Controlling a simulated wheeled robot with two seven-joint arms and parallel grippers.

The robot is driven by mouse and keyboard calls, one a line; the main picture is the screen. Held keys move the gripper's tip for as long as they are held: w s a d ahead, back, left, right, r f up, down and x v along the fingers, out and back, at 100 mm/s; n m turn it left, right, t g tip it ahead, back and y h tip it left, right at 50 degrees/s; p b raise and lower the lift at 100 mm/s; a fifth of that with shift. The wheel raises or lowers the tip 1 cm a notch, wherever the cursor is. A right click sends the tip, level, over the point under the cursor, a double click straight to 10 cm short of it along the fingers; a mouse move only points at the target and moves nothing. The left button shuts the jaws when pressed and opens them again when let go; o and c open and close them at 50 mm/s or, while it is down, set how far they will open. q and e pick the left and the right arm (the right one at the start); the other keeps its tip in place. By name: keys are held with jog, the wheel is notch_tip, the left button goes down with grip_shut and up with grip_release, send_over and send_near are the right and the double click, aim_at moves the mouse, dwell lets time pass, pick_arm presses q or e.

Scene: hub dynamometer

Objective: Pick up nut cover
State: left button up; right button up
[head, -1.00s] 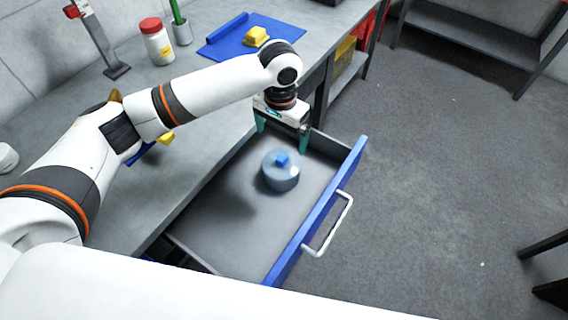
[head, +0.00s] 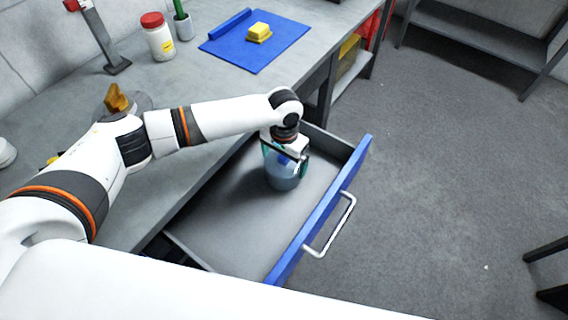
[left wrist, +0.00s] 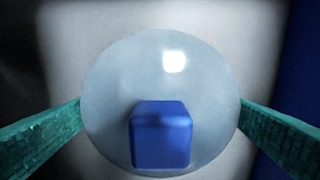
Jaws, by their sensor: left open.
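The nut cover (head: 283,182) is a grey-blue round piece with a blue block-shaped knob on top. It stands in the open drawer (head: 235,225), toward the drawer's far end. In the left wrist view its round top (left wrist: 160,75) fills the middle, with the blue knob (left wrist: 161,134) below centre. My left gripper (head: 285,160) is right above and around the cover, pointing down. Its green fingers are open, one on each side of the cover; whether they touch it I cannot tell. My right gripper is out of view.
The drawer's blue front (head: 322,212) with a white handle (head: 330,225) is close to the right of the cover. The grey workbench (head: 190,90) holds a blue mat (head: 232,48) with a yellow block (head: 259,31), and a white jar with a red lid (head: 158,38).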

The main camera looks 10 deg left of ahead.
pick_arm(q)
jog(key=shift+f, duration=0.2)
jog(key=c, duration=0.6)
